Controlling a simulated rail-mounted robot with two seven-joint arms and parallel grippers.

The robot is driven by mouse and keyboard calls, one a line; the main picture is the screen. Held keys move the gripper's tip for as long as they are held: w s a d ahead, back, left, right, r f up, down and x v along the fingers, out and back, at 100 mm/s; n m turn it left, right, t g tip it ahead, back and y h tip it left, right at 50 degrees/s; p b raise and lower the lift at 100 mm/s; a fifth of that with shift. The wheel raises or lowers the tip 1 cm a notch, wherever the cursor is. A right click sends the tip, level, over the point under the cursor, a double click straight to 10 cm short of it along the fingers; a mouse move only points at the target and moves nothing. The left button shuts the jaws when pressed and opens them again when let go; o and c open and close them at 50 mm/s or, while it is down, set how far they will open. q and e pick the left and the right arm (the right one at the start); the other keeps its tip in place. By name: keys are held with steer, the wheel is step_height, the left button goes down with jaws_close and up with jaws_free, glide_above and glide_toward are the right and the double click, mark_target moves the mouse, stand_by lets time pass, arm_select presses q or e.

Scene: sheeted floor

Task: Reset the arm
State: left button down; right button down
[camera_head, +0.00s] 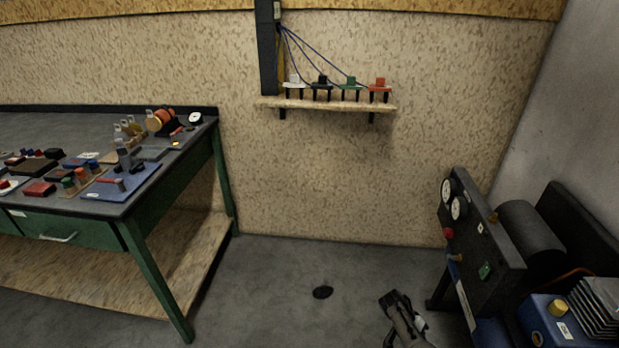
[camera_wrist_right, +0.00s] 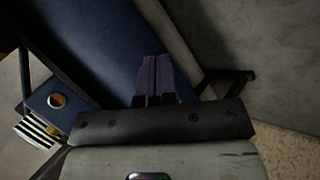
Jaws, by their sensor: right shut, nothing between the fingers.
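My right gripper (camera_head: 396,299) shows at the bottom of the head view, right of centre, above the grey floor and left of the compressor-like machine. In the right wrist view its two fingers (camera_wrist_right: 153,78) are together with nothing between them. A blue surface (camera_wrist_right: 90,45) lies beyond the fingers in that view. My left gripper is in neither view.
The machine (camera_head: 485,245) with gauges and a blue base stands at the right. A green-legged workbench (camera_head: 130,200) with many small parts stands at the left. A wall shelf (camera_head: 325,104) holds several coloured items.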

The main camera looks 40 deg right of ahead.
steer(key=w+d+r+n+t+h, duration=0.2)
steer(key=w+r+n+t, duration=0.4)
steer(key=w+r, duration=0.7)
steer(key=w+a+r+n+t+p, duration=0.1)
steer(key=w+a+r+n+t, duration=0.3)
steer(key=r, duration=0.3)
steer(key=w+a+r+n+t+p, duration=0.1)
steer(key=w+a+r+n+t, duration=0.15)
steer(key=a+r, duration=0.45)
steer(key=s+a+r+n+t+y+p, duration=0.15)
steer(key=s+a+r, duration=0.25)
steer(key=a, duration=0.5)
steer(key=s+a+r+n+t+y+p, duration=0.1)
steer(key=s+a+r+n+t+p, duration=0.25)
steer(key=a, duration=0.55)
steer(key=s+a+f+g+y+p, duration=0.1)
steer(key=s+a+g+p, duration=0.3)
steer(key=s, duration=0.7)
steer(key=s+a+f+g+y+p, duration=0.15)
steer(key=s+a+p, duration=0.3)
steer(key=s, duration=0.65)
step_height(320, 180, up, 38)
steer(key=p, duration=3.6)
steer(key=shift+w+a+r, duration=0.2)
steer(key=shift+w+a, duration=0.15)
steer(key=shift+w, duration=0.1)
